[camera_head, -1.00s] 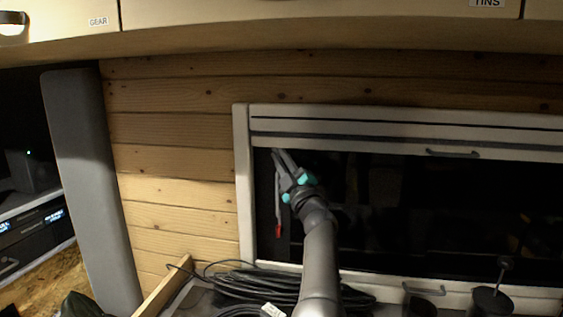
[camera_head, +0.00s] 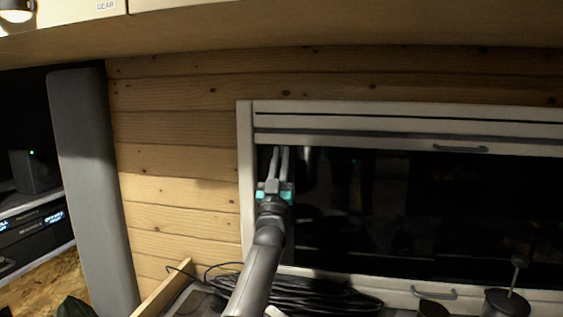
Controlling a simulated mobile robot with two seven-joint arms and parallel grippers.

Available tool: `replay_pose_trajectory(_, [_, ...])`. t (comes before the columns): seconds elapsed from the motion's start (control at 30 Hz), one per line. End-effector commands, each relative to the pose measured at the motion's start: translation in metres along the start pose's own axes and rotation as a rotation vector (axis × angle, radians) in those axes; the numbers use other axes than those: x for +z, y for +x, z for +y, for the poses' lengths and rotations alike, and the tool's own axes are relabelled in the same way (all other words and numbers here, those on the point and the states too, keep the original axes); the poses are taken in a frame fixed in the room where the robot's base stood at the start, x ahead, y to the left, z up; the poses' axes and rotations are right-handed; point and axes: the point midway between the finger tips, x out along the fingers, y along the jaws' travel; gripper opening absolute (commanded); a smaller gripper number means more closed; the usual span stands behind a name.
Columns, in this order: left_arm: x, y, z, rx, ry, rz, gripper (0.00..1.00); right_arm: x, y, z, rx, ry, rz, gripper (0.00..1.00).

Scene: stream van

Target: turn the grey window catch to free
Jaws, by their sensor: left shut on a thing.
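The window has a pale frame (camera_head: 246,190) and dark glass, set in the plank wall. My left gripper (camera_head: 279,150) is at the window's upper left corner, pointing up, its two grey fingers close together. It is shut on the grey window catch, which is mostly hidden behind the fingers and my arm. The catch's red tip is out of sight, so I cannot tell the catch's angle. A dim grey shape just right of the fingers looks like a reflection in the glass. My right gripper is not in view.
A coil of black cable (camera_head: 310,296) lies below the window. Dark canisters (camera_head: 506,303) stand at lower right. A grey upright panel (camera_head: 93,190) and lit equipment (camera_head: 35,232) are at left. Overhead cabinets (camera_head: 330,22) overhang the wall. The space before the right-hand glass is clear.

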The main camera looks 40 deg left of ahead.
Motion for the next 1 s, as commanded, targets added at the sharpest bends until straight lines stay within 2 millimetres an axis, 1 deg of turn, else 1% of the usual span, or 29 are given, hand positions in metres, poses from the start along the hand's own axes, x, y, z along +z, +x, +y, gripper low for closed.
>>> replay_pose_trajectory(0.03, [-0.0025,0.0017,-0.0011,0.014,0.016,0.006,0.00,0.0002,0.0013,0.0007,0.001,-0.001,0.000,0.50])
replay_pose_trajectory(0.3, [-0.0037,0.0027,-0.0016,0.052,0.052,0.008,0.00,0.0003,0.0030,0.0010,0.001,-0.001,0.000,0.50])
replay_pose_trajectory(0.7, [-0.0048,0.0034,-0.0021,0.055,0.058,0.010,0.00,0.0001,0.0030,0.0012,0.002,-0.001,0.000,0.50])
replay_pose_trajectory(0.73, [-0.0049,0.0035,-0.0021,0.054,0.058,0.010,0.17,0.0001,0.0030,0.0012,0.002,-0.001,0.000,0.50])
replay_pose_trajectory(0.83, [-0.0045,0.0032,-0.0021,0.054,0.058,0.010,0.28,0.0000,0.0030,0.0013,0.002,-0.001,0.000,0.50])
replay_pose_trajectory(1.0, [-0.0027,0.0019,-0.0019,0.054,0.056,0.006,0.29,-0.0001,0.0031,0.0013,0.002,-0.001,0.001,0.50])
